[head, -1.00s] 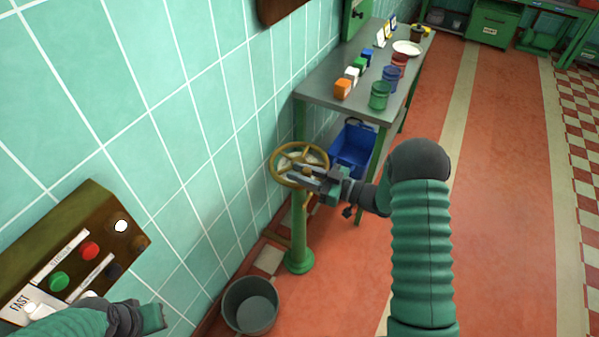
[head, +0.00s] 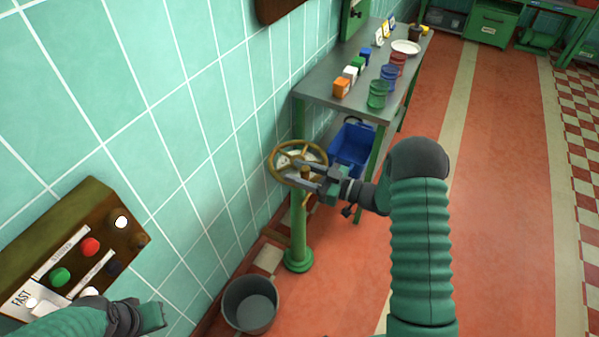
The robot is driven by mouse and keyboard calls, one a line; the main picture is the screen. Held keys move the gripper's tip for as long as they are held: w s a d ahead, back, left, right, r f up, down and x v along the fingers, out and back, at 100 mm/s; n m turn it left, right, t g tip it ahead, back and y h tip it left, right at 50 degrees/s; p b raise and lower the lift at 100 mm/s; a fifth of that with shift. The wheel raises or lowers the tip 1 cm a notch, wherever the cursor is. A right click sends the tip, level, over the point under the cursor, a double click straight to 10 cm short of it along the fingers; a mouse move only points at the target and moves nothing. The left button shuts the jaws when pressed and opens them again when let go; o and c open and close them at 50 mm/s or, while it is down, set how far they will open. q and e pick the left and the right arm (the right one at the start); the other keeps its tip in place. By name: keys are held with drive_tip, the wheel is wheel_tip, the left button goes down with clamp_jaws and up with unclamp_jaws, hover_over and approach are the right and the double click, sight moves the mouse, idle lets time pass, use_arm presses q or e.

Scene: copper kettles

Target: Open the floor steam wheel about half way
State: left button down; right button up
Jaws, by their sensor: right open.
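The steam wheel (head: 281,149) is a brass-yellow handwheel on top of a green floor pedestal (head: 299,232), left of centre in the head view. My right gripper (head: 302,175) is open at the near right part of the wheel, its fingers over the rim and hub area. I cannot tell whether the fingers touch the wheel. The fingers hide part of the rim.
A grey metal table (head: 325,90) with coloured blocks and tins stands behind the wheel, a blue crate (head: 352,146) beneath it. A grey bucket (head: 250,306) stands on the floor in front of the pedestal. A control box (head: 60,240) with buttons is on the tiled wall at left. Red floor is clear at right.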

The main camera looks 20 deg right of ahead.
drive_tip(key=shift+s+d, duration=0.1)
drive_tip(key=shift+d, duration=0.1)
drive_tip(key=p+v, duration=0.2)
drive_tip(key=v, duration=1.4)
drive_tip(key=shift+s+d, duration=0.15)
drive_tip(key=shift+s, duration=0.05)
